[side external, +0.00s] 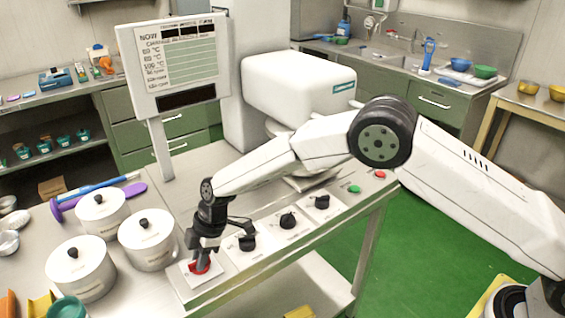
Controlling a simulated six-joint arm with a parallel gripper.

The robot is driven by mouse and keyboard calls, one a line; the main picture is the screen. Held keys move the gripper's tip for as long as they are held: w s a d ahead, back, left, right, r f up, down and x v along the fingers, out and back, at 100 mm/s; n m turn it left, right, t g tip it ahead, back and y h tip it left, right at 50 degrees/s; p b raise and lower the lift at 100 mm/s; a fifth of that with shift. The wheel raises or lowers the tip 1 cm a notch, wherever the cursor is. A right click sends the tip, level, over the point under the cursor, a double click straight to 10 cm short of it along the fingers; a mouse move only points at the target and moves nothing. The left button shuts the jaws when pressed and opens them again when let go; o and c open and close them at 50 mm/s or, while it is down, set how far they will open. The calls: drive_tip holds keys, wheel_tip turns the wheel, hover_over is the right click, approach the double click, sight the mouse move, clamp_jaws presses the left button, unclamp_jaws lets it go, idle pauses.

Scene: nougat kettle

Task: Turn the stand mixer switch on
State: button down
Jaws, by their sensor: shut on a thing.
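A row of controls runs along the front edge of the steel table. The switch at the left end has a red part (205,269) on a white plate (187,282). My gripper (201,260) points down over this red switch and is shut on it, hiding most of its handle. I cannot read the labels or tell which way the switch is turned. The white stand mixer (300,80) stands behind the controls, partly hidden by my arm.
Three black knobs (288,221), a green button (354,188) and a red button (380,175) continue the row rightward. Three lidded pots (148,240) stand close left of my gripper. A sign board (178,62) stands behind. Green floor lies open in front.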

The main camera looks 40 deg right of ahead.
sight(208, 279)
drive_tip(key=m, duration=0.2)
drive_tip(key=m+t, duration=0.1)
drive_tip(key=m, duration=0.1)
drive_tip(key=shift+s+t, duration=0.1)
drive_tip(key=shift+t, duration=0.2)
drive_tip(key=shift+a+m+t+h, duration=0.1)
drive_tip(key=shift+m+t+h, duration=0.25)
drive_tip(key=shift+m, duration=0.85)
drive_tip(key=shift+m+t+h, duration=0.35)
drive_tip(key=shift+m, duration=0.85)
drive_tip(key=shift+m+t+h, duration=0.5)
drive_tip(key=shift+m+h, duration=0.2)
drive_tip(key=shift+m, duration=1.5)
drive_tip(key=shift+s+a+m+h, duration=0.1)
drive_tip(key=shift+m+h, duration=0.6)
drive_tip(key=shift+m, duration=1.4)
drive_tip(key=c, duration=0.6)
unclamp_jaws()
drive_tip(key=shift+r, duration=0.1)
drive_tip(key=shift+v, duration=3.85)
